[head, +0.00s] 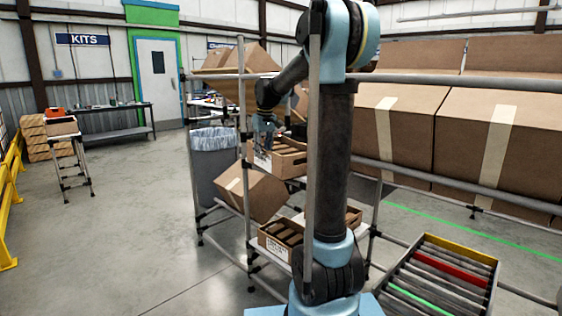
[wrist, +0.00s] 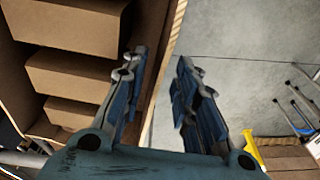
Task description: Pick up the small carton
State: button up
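Small brown cartons stand in a row in an upper open box (head: 263,162) on the rack in the head view. In the wrist view several small cartons (wrist: 70,78) fill the left side, inside the box's wall (wrist: 163,75). My gripper (head: 268,130) is over the left end of that box in the head view, partly hidden by my arm. In the wrist view my gripper (wrist: 158,80) has its two blue fingers apart, with the box wall and floor visible between them. It holds nothing. The cartons lie left of the fingers.
A lower box (head: 268,243) with more cartons sits on the rack (head: 248,190). A tilted carton (head: 252,190) lies between the levels. A lined bin (head: 212,160) stands left, large cartons (head: 400,130) right behind rails.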

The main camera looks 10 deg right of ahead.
aim_at(262, 168)
jog(key=shift+w+f, duration=0.2)
jog(key=shift+f, duration=1.15)
jog(key=shift+w+f, duration=0.15)
jog(key=shift+f, duration=1.15)
grip_shut()
